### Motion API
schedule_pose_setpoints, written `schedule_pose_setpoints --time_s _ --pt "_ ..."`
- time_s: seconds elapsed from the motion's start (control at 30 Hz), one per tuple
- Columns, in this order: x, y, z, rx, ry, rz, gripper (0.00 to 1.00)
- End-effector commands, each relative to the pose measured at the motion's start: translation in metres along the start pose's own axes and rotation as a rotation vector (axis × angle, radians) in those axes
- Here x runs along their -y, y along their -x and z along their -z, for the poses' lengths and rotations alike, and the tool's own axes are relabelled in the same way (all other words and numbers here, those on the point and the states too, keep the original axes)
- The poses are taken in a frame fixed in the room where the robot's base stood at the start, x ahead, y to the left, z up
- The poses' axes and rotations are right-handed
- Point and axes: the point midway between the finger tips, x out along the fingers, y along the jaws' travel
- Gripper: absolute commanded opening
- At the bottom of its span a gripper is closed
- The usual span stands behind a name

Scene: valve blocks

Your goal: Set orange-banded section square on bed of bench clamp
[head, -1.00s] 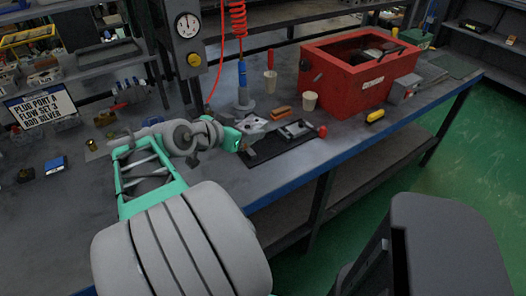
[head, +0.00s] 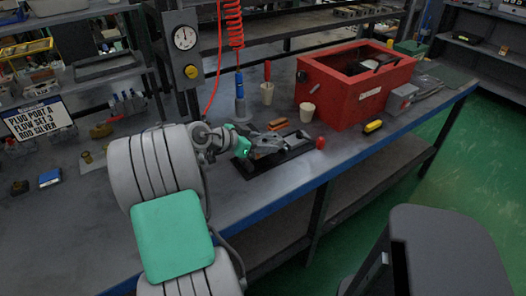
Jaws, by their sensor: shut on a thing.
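My gripper (head: 250,146), with green parts, is shut on a grey metal section (head: 267,143). The section is at the left part of the bench clamp, over or on its bed. I cannot tell whether it touches the bed or sits square, and no orange band can be made out on it at this size. The bench clamp (head: 296,151) is a dark, low fixture with a red knob (head: 320,143) at its right end. My gripper and the section hide much of its left part.
An orange-brown block (head: 277,124) lies just behind the clamp. Pale cups (head: 307,112) and a large red bin (head: 352,103) stand beyond. A yellow-and-black item (head: 373,126) lies right of the knob. A gauge post (head: 186,60) and red coiled hose (head: 234,25) rise behind my arm.

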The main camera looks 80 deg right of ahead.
Motion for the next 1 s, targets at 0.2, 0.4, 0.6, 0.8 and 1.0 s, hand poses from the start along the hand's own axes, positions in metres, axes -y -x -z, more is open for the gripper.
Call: schedule_pose_setpoints --time_s 0.2,0.4,0.6,0.8,1.0 --pt "0.007 -0.015 -0.021 0.000 0.002 0.000 0.00" --pt "0.008 -0.021 -0.032 -0.002 -0.004 0.002 0.00" --pt "0.008 -0.022 -0.035 -0.002 -0.002 0.002 0.00" --pt "0.007 -0.022 -0.035 0.000 0.000 0.001 0.67" --pt "0.007 -0.022 -0.035 0.000 0.000 0.002 0.74"
